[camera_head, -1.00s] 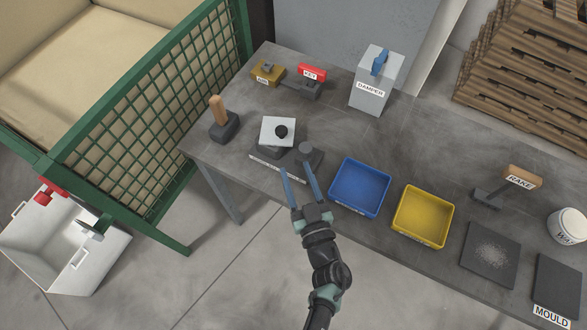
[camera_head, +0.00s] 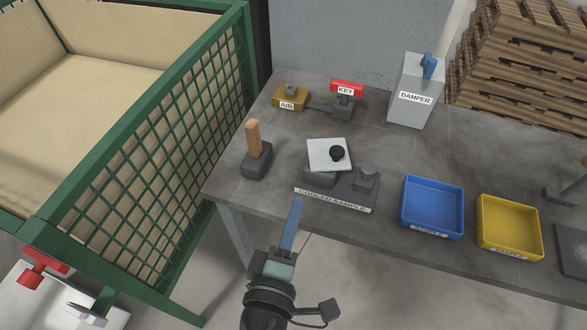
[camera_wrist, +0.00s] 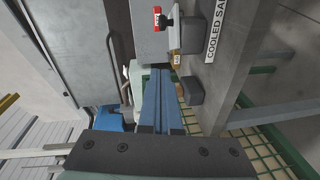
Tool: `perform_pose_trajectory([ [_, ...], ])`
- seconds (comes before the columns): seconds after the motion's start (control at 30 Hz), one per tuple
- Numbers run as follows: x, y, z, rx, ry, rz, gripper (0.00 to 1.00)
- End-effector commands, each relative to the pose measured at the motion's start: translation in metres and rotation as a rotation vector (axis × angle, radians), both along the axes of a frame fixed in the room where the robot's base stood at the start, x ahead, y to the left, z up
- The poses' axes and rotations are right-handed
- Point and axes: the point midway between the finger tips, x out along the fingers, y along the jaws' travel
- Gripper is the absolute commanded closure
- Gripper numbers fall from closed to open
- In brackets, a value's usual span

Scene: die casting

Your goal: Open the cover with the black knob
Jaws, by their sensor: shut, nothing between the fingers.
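In the wrist view, the shut fingers (camera_wrist: 158,75) point away from the camera, and the COOLED SAMPLE label (camera_wrist: 216,35) shows at upper right.
A wooden-handled block (camera_head: 257,160) stands left of the fixture. Blue (camera_head: 433,205) and yellow (camera_head: 510,227) trays are further right. AIR (camera_head: 290,97) and KEY (camera_head: 346,88) devices stand behind. A green mesh crate (camera_head: 165,150) is left.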

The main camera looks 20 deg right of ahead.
Motion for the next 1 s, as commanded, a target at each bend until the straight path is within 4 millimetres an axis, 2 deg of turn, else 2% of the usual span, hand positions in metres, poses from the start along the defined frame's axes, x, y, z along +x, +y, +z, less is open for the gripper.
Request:
perform_pose_trajectory([
  [0.17, 0.017, -0.010, 0.001, -0.003, -0.001, -0.004, 1.00],
  [0.6, 0.090, -0.050, -0.009, 0.001, -0.002, -0.002, 1.00],
  [0.8, 0.094, -0.077, -0.015, 0.001, 0.001, -0.002, 1.00],
  [1.0, 0.096, -0.085, -0.018, 0.001, 0.000, -0.001, 1.00],
])
